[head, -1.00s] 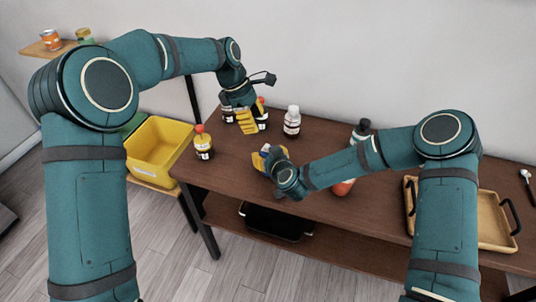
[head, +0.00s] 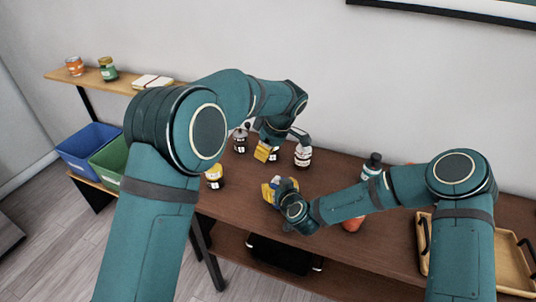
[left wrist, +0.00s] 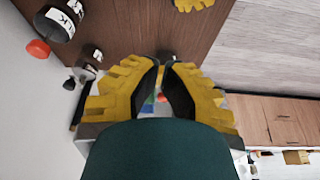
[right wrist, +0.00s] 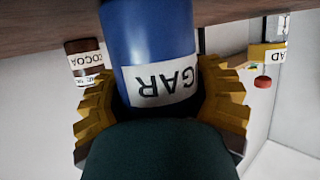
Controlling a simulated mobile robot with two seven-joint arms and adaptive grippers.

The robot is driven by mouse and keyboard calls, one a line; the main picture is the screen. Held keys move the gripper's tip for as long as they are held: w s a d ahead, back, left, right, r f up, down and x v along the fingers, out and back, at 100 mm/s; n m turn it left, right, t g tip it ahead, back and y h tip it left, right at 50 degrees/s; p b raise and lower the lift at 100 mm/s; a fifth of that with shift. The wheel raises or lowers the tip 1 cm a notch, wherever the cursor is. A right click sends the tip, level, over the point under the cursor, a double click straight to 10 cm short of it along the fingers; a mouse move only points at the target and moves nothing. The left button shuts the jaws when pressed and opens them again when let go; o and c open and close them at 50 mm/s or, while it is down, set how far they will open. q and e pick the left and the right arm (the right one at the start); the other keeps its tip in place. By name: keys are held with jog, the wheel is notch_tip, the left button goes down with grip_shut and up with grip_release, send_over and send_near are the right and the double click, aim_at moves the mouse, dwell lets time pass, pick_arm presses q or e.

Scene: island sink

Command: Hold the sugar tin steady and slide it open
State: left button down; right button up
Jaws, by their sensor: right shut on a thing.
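The sugar tin (right wrist: 150,40) is blue with a white label reading "GAR", upside down in the right wrist view. My right gripper (head: 284,186) is shut on it, with one yellow finger on each side. In the head view the tin is mostly hidden by the gripper, near the table's front edge. My left gripper (head: 264,153) is behind and slightly left of it, above the table. In the left wrist view my left fingertips (left wrist: 166,62) are nearly together with nothing seen between them. I cannot make out the tin's lid.
A white-labelled bottle (head: 303,154) stands right of my left gripper. A yellow container (head: 214,177) stands at the table's left end. A dark-capped bottle (head: 372,163) is behind my right arm. A cocoa jar (right wrist: 85,62) shows in the right wrist view. A wooden tray (head: 513,270) is right.

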aim_at(277, 179)
pick_arm(q)
notch_tip(277, 179, down, 7)
jog(key=d, duration=0.1)
jog(key=shift+s+d, duration=0.25)
jog(key=shift+s, duration=0.05)
jog(key=shift+d+f, duration=0.1)
dwell(0.3)
jog(key=shift+s+d, duration=0.35)
jog(key=shift+d, duration=0.4)
jog(key=shift+a, duration=0.1)
